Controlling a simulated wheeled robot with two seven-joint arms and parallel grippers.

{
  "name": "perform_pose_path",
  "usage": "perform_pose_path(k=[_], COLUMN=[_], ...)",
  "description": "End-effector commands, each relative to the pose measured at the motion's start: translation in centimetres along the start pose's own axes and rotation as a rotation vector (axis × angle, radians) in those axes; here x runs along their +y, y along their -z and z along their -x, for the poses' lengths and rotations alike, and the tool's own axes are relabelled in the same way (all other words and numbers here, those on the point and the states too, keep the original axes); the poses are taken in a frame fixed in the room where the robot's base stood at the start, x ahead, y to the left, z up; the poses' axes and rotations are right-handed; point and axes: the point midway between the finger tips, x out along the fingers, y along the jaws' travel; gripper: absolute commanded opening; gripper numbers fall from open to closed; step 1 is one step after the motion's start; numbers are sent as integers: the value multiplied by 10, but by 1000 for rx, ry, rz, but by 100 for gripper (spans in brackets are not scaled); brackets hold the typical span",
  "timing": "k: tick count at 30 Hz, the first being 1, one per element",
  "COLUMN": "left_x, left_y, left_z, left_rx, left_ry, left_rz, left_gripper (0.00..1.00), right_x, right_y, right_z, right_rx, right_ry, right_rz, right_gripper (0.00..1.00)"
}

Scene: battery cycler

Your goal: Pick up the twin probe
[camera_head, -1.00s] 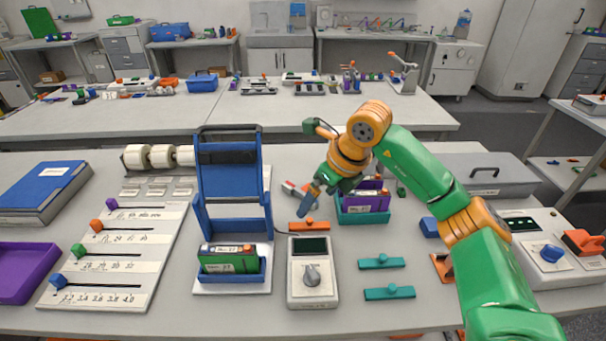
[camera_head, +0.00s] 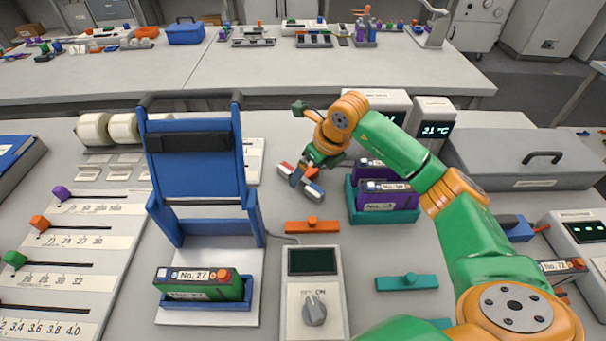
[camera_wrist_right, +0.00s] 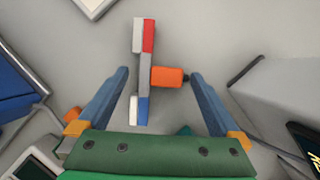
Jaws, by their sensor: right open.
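The twin probe (camera_wrist_right: 145,70) is a slim bar with red, white and blue sections and an orange block (camera_wrist_right: 168,76) on its side. In the head view the probe (camera_head: 287,170) lies on the bench behind the meter, partly hidden by my gripper. My right gripper (camera_wrist_right: 160,78) is open above it, with its two blue fingers on either side of the bar and orange block in the wrist view. I see no finger closed on it. The right gripper (camera_head: 305,178) is small in the head view, and its contact with the probe cannot be told. My left gripper is not in view.
A meter (camera_head: 313,262) with a knob stands in front, behind it an orange strip (camera_head: 312,227). A blue frame (camera_head: 195,155) holding a green battery (camera_head: 195,288) is on the left. A teal tray (camera_head: 385,217) with purple batteries is close on the right, before a grey lidded box (camera_head: 520,182).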

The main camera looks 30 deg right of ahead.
Motion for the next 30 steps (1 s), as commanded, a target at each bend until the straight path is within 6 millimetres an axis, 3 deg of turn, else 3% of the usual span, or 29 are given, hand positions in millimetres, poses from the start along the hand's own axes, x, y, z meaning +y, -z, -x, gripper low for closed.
perform_pose_path(k=[6, 15, 18, 26, 30], left_x=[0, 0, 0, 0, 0], left_y=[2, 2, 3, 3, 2], left_z=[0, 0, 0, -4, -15], left_rx=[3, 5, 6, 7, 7], left_ry=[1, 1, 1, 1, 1], left_rz=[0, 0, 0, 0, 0], left_gripper=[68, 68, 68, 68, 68], right_x=[0, 0, 0, 0, 0], right_y=[0, 0, 0, -2, -10], right_z=[-3, -3, -2, 1, 19], right_rx=[0, 0, -1, -3, -8], right_ry=[1, 0, 0, 0, 1], right_rz=[1, 1, 1, 0, 1], right_gripper=[100, 19, 0, 0, 0])
